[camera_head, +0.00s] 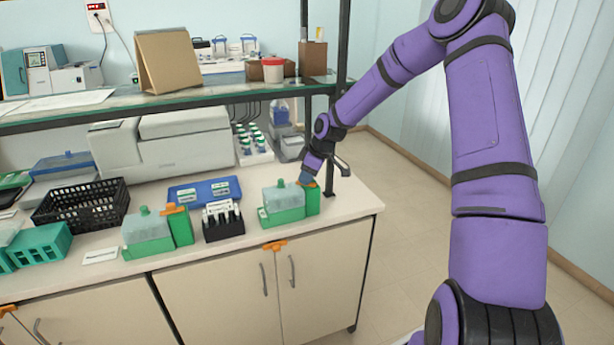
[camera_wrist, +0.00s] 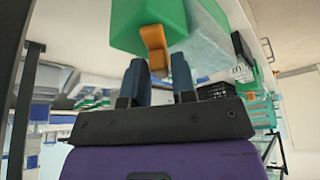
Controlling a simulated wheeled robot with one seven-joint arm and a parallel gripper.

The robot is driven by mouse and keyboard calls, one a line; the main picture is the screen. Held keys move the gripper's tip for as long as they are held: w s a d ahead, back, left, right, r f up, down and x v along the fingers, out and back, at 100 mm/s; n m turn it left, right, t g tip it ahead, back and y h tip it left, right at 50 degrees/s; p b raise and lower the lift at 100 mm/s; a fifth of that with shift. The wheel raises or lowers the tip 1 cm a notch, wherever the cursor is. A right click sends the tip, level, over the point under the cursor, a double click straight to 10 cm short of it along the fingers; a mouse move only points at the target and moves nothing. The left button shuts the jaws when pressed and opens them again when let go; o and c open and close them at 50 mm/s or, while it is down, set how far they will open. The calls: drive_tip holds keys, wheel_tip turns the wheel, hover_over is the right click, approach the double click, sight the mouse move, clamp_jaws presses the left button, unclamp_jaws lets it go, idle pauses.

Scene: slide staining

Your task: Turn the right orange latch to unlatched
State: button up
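A green box with a paler green lidded part (camera_head: 284,203) stands near the right end of the counter. The orange latch (camera_head: 310,184) on it is mostly hidden by my gripper (camera_head: 306,178) in the head view. In the wrist view the orange latch (camera_wrist: 154,48) juts from the green block (camera_wrist: 150,20) and has a bent shape. The two dark blue fingers of my gripper (camera_wrist: 158,62) stand apart, one on each side of the latch. I cannot tell whether either finger touches it. A similar green box (camera_head: 148,232) with an orange latch (camera_head: 174,208) stands further left.
A black slide rack (camera_head: 223,222), a blue tray (camera_head: 204,190) and a black basket (camera_head: 82,203) share the counter. A dark shelf post (camera_head: 343,45) rises close to my arm. The floor to the right is clear.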

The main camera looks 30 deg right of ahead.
clamp_jaws()
drive_tip(key=shift+m, duration=0.3)
drive_tip(key=m+h, duration=0.1)
drive_tip(key=m, duration=0.1)
drive_tip(key=m+t, duration=0.1)
drive_tip(key=m, duration=0.1)
drive_tip(key=shift+a+m+h, duration=0.15)
drive_tip(key=shift+m+h, duration=0.15)
drive_tip(key=shift+h, duration=0.1)
drive_tip(key=m+h, duration=0.2)
drive_tip(key=m, duration=0.3)
drive_tip(key=shift+m, duration=0.3)
drive_tip(key=shift+o, duration=2.1)
unclamp_jaws()
